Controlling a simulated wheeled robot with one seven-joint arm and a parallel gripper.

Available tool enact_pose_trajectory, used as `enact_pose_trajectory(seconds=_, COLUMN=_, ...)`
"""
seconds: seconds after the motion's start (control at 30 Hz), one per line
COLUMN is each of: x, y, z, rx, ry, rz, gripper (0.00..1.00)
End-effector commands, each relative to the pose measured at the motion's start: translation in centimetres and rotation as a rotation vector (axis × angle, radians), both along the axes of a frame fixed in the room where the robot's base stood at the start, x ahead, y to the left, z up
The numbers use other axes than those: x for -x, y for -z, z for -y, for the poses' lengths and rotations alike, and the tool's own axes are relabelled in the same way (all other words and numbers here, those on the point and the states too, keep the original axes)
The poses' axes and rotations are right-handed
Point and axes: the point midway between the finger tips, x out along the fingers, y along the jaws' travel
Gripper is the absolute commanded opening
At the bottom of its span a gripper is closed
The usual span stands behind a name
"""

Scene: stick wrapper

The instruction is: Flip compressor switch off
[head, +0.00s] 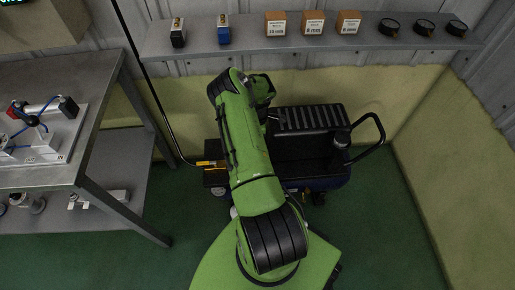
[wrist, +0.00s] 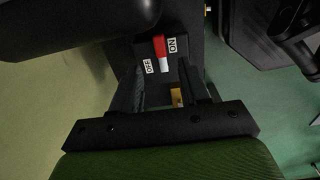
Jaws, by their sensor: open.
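The black and dark blue compressor (head: 310,152) stands on the floor by the wall in the head view. My green arm reaches over its left part and hides my gripper and the switch there. In the wrist view the switch (wrist: 159,47) is a small red lever with a white part below it, on a dark panel. An OFF label (wrist: 149,66) is at its left and an ON label (wrist: 172,45) at its right. I cannot tell its setting for sure. My gripper (wrist: 162,75) is open and empty, its fingers apart just below the switch in the picture.
A metal bench (head: 95,155) with a pneumatic fixture stands at the left. A wall shelf (head: 260,45) with small boxes and black discs runs behind the compressor. The compressor's handle (head: 372,135) sticks out to the right. Green floor (head: 385,235) is clear at the right.

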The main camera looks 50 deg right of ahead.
Motion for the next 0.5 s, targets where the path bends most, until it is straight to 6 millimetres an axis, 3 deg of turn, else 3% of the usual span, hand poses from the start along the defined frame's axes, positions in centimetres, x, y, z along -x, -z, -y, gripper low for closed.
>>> enact_pose_trajectory(seconds=0.03, x=0.1, y=1.8, z=0.0, rx=-0.001, ry=-0.002, rz=-0.002, gripper=0.45)
enact_pose_trajectory(seconds=0.2, x=0.0, y=5.5, z=0.0, rx=-0.002, ry=-0.001, rz=-0.001, gripper=0.45)
enact_pose_trajectory(seconds=0.33, x=0.0, y=6.9, z=0.0, rx=0.000, ry=0.000, rz=0.000, gripper=0.45)
enact_pose_trajectory(seconds=0.5, x=-0.1, y=7.2, z=0.0, rx=0.001, ry=0.001, rz=0.001, gripper=0.45)
